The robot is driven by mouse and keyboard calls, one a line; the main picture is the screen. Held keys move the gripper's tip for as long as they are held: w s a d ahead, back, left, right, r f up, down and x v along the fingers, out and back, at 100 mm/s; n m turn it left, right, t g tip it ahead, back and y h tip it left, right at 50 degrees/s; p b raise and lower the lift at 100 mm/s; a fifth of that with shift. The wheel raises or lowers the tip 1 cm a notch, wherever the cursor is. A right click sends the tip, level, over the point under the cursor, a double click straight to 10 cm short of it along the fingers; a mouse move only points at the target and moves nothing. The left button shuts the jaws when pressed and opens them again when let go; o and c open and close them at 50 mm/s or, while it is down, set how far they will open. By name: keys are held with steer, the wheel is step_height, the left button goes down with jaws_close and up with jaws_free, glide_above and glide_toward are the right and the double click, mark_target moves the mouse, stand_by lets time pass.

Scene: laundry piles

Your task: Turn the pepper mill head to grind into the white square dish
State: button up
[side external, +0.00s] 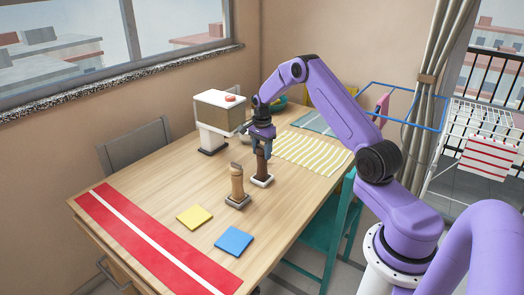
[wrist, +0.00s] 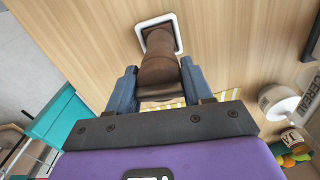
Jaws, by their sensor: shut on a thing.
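A dark brown pepper mill (side external: 262,166) stands upright in a white square dish (side external: 261,182) on the wooden table. In the wrist view the brown mill (wrist: 160,62) runs up between my fingers, and the white dish rim (wrist: 181,42) shows around its foot. My gripper (side external: 262,146) points down from above and is shut on the mill's head. In the wrist view my gripper (wrist: 159,90) has one blue-grey finger on each side of the head. The fingers and the gripper body hide part of the head.
A lighter wooden mill (side external: 237,183) stands close by on a dark square dish (side external: 238,202). A yellow square (side external: 195,217), a blue square (side external: 233,241) and a red runner (side external: 150,238) lie in front. A white-and-brown appliance (side external: 218,115) stands behind left. A striped cloth (side external: 312,153) lies right.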

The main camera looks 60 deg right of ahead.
steer(key=m, duration=0.6)
steer(key=shift+m, duration=0.4)
steer(key=o, duration=0.7)
steer(key=shift+c, duration=0.2)
steer(key=shift+r, duration=0.1)
steer(key=shift+r, duration=2.9)
steer(key=n, duration=0.4)
steer(key=shift+r+n, duration=0.3)
steer(key=n, duration=0.3)
steer(key=shift+r, duration=0.15)
steer(key=shift+f, duration=3.45)
